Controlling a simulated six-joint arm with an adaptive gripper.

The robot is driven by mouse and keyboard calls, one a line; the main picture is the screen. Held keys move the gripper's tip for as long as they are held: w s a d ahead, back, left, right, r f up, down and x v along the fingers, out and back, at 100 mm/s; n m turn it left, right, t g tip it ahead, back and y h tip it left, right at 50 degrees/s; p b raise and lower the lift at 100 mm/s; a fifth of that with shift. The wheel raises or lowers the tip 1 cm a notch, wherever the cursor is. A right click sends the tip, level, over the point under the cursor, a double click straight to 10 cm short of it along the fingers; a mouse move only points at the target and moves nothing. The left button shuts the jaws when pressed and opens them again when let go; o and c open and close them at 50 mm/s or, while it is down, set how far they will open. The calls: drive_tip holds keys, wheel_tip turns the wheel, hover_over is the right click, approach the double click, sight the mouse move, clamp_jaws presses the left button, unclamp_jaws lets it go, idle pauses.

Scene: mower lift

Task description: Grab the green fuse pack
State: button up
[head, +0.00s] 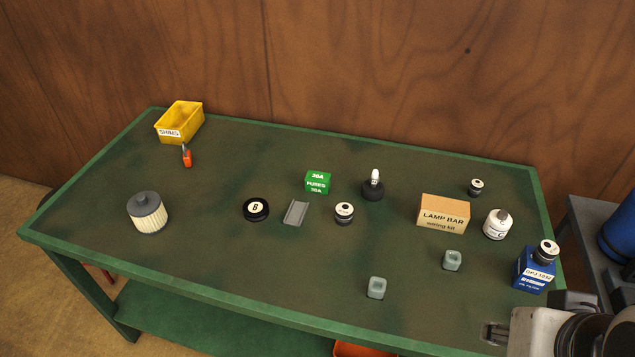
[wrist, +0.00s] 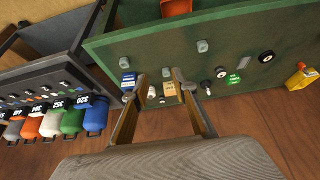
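The green fuse pack (head: 317,182) is a small green box with white lettering, standing near the middle of the green bench. It shows small in the wrist view (wrist: 233,78), to the right of my fingers. My gripper (wrist: 156,86) is open, its two fingers spread, with nothing visibly held. It is well away from the pack. In the head view part of my arm shows at the bottom right corner, and I cannot make out the fingertips there.
The bench (head: 170,262) also bears a black puck (head: 256,209), grey channel (head: 295,212), black-and-white round piece (head: 344,213), dark knobbed piece (head: 373,187), lamp bar box (head: 443,214), blue box (head: 532,272), filter (head: 147,213) and yellow bin (head: 180,122). A wooden wall stands behind.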

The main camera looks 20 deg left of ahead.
drive_tip(key=o, duration=1.2)
drive_tip(key=w+a+r+n+t+y, duration=0.1)
drive_tip(key=w+a+r+y, duration=0.1)
drive_tip(key=w+a, duration=0.6)
drive_tip(key=w+a+r+n+t+y, duration=0.15)
drive_tip(key=w+a, duration=0.25)
drive_tip(key=w, duration=0.8)
drive_tip(key=m+t+h, duration=0.1)
drive_tip(key=m+t, duration=0.1)
drive_tip(key=t, duration=0.3)
hover_over(316, 182)
drive_tip(key=s+d, duration=0.3)
drive_tip(key=s, duration=0.1)
wheel_tip(316, 182, down, 18)
drive_tip(key=a+f, duration=0.1)
drive_tip(key=f, duration=0.1)
drive_tip(key=a+f+h, duration=0.1)
drive_tip(key=f, duration=0.2)
drive_tip(key=f+h, duration=0.1)
drive_tip(key=f, duration=0.2)
drive_tip(key=shift+s+a+f, duration=0.1)
drive_tip(key=shift+s+a, duration=0.3)
drive_tip(key=shift+f+t, duration=0.25)
drive_tip(key=shift+f, duration=0.1)
